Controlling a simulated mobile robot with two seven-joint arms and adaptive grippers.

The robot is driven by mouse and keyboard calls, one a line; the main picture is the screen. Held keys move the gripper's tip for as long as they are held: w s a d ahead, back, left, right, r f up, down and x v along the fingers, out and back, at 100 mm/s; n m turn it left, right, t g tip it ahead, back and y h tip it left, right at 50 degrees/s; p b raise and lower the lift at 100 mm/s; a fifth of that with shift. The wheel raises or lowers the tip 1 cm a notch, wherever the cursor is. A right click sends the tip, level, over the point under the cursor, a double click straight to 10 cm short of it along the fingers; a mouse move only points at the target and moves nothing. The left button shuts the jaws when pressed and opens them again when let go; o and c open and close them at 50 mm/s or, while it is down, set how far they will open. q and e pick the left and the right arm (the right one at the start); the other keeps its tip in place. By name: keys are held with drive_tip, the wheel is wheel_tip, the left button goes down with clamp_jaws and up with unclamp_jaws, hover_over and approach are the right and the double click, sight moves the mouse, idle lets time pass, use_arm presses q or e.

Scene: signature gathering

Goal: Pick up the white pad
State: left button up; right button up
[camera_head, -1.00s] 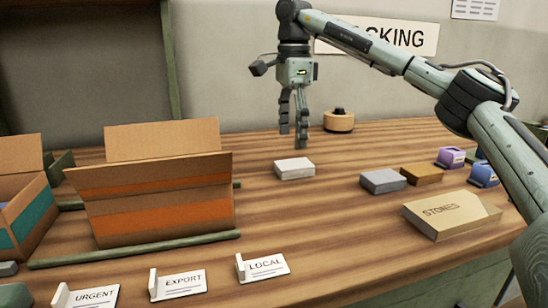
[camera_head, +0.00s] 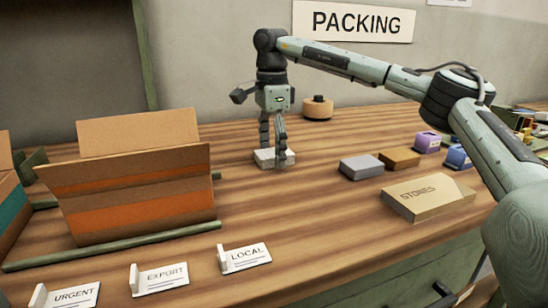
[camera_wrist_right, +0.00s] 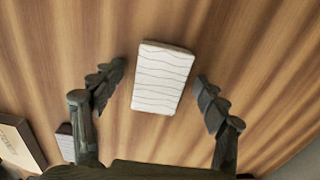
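The white pad (camera_head: 268,159) lies flat on the wooden table, right of the open cardboard box. In the right wrist view the white pad (camera_wrist_right: 162,78) shows wavy lines on its top. My right gripper (camera_head: 274,152) is lowered over it with its fingers pointing down. In the right wrist view the two fingers of my right gripper (camera_wrist_right: 160,88) are spread, one on each side of the pad, with a gap of table visible on both sides. My left gripper is not in view.
An open cardboard box (camera_head: 140,208) with an orange stripe stands at left. A grey block (camera_head: 361,167), a brown block (camera_head: 399,159) and a box marked STONES (camera_head: 428,196) lie to the right. White label cards, including LOCAL (camera_head: 245,258), line the front edge.

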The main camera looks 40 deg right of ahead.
drive_tip(key=c, duration=0.9)
drive_tip(key=shift+r, duration=0.15)
